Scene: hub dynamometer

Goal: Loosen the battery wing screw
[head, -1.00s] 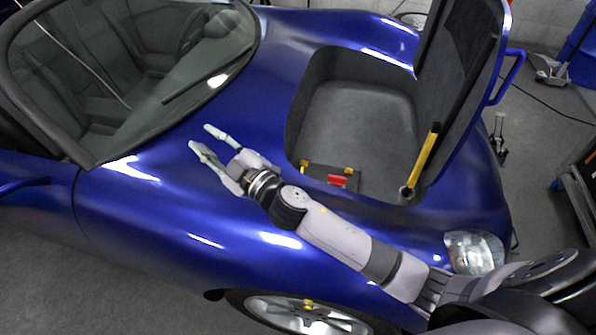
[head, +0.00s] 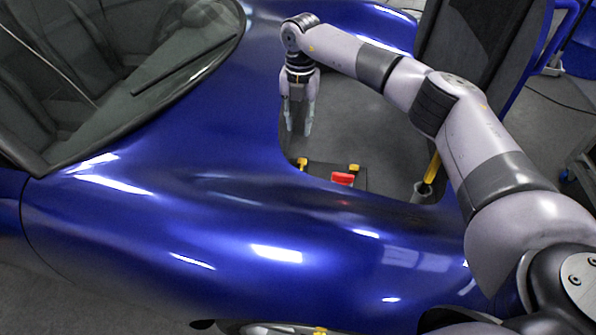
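The front compartment (head: 372,150) of the blue car is open. At its near edge sits a dark battery area with a red part (head: 342,179) and two small yellow parts, one on the left (head: 302,163) and one on the right (head: 353,168). I cannot tell which of these small parts is the wing screw. My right gripper (head: 298,128) points down into the compartment, above and behind the left yellow part. Its fingers are apart with nothing between them. My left gripper is out of view.
The raised lid (head: 478,70) stands at the right of the opening. A yellow strut (head: 432,168) rises at the compartment's right side, near my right arm. The blue body (head: 200,230) and windshield (head: 130,70) border the opening on the left.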

